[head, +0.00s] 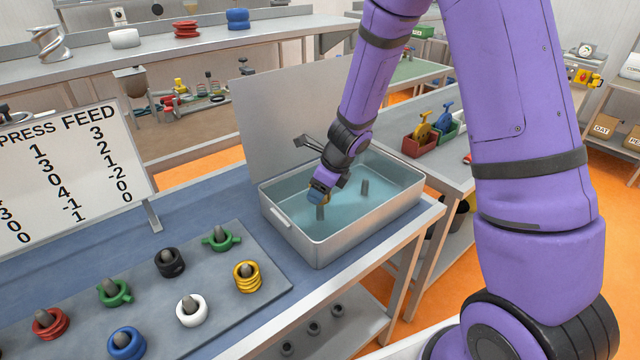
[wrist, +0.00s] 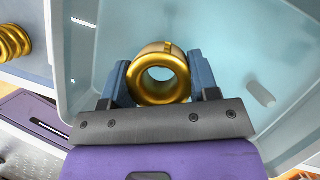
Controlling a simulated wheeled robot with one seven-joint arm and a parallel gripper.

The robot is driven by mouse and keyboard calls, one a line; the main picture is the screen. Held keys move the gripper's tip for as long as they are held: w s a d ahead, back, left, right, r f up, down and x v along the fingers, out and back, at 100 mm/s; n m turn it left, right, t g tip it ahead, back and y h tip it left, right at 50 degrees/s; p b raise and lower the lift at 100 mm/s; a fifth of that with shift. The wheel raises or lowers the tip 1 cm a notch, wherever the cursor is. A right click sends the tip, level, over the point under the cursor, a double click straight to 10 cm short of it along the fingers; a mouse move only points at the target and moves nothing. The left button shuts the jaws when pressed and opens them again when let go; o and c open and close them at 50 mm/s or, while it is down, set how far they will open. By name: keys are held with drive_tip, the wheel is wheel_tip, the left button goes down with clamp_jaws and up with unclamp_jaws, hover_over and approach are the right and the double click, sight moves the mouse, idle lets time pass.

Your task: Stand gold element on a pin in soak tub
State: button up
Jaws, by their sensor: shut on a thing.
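My gripper (head: 321,190) reaches down into the soak tub (head: 335,238), a grey metal tub with pale blue liquid. In the wrist view its two blue fingers are shut on the gold element (wrist: 150,97), a smooth ring with a small tab on its far side. The element's hole faces the wrist camera. In the head view the gripper mostly hides the element. One pin (head: 320,213) shows right below the gripper; whether the element touches it I cannot tell. A second pin (head: 364,187) stands bare to the right, also in the wrist view (wrist: 261,94).
A grey pegboard (head: 215,310) at the left holds several coloured rings on pegs, including a gold coil (head: 247,277). A feed board (head: 70,175) stands behind it. A tall grey panel (head: 285,110) rises behind the tub. The tub walls stand close around my gripper.

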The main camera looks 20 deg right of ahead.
sight(321, 208)
drive_tip(key=shift+f, duration=1.85)
drive_tip(key=shift+f, duration=0.2)
drive_tip(key=shift+f, duration=1.25)
drive_tip(key=o, duration=1.2)
drive_tip(key=shift+c, duration=0.2)
drive_tip(key=v, duration=1)
drive_tip(key=shift+r, duration=0.35)
